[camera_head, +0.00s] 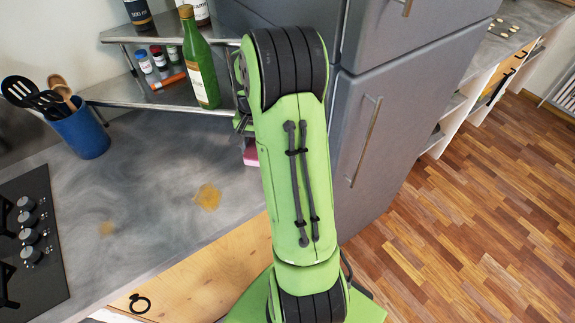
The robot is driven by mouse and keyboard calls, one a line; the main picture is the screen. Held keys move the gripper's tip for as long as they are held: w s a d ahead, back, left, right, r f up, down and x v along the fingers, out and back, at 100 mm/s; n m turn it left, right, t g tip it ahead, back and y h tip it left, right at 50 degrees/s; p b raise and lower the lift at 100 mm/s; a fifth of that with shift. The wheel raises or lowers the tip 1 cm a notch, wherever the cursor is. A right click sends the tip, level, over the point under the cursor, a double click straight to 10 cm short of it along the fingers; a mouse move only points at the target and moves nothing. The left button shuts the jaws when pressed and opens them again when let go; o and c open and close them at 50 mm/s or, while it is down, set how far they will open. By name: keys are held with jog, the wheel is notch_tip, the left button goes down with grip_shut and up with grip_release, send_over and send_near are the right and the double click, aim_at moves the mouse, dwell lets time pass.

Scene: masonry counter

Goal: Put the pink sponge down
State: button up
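The pink sponge (250,155) shows only as a small pink patch at the left edge of my green arm, over or on the grey counter (165,165); the arm hides the rest of it. My gripper (246,140) is just above the pink patch and mostly hidden behind my arm. Its fingers cannot be made out, so I cannot tell whether they hold the sponge. I also cannot tell whether the sponge touches the counter.
A blue utensil holder (82,133) and black stove (35,245) are left. A grey fridge (385,120) is right. The counter's middle is clear, with brownish stains.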

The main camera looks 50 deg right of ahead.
jog(key=f, duration=0.3)
jog(key=f+b, duration=0.1)
jog(key=f, duration=0.6)
jog(key=shift+w+a, duration=0.1)
jog(key=shift+a, duration=0.2)
jog(key=o, duration=1)
jog(key=shift+r, duration=0.1)
notch_tip(320, 180, up, 12)
jog(key=shift+f+p, duration=0.1)
jog(key=shift+p, duration=0.7)
jog(key=s+a+r+n+t+h, duration=0.1)
jog(key=s+a+r+n, duration=0.15)
jog(key=a+r, duration=0.4)
jog(key=s+a+r+n+t, duration=0.2)
jog(key=a+r+n, duration=0.2)
jog(key=a+r, duration=0.3)
jog(key=s+a+n+t+y, duration=0.1)
jog(key=s+a+n+t, duration=0.1)
jog(key=s+a+n, duration=0.3)
jog(key=s+a, duration=0.4)
jog(key=s, duration=0.2)
jog(key=shift+n+t, duration=0.3)
jog(key=shift+n, duration=0.05)
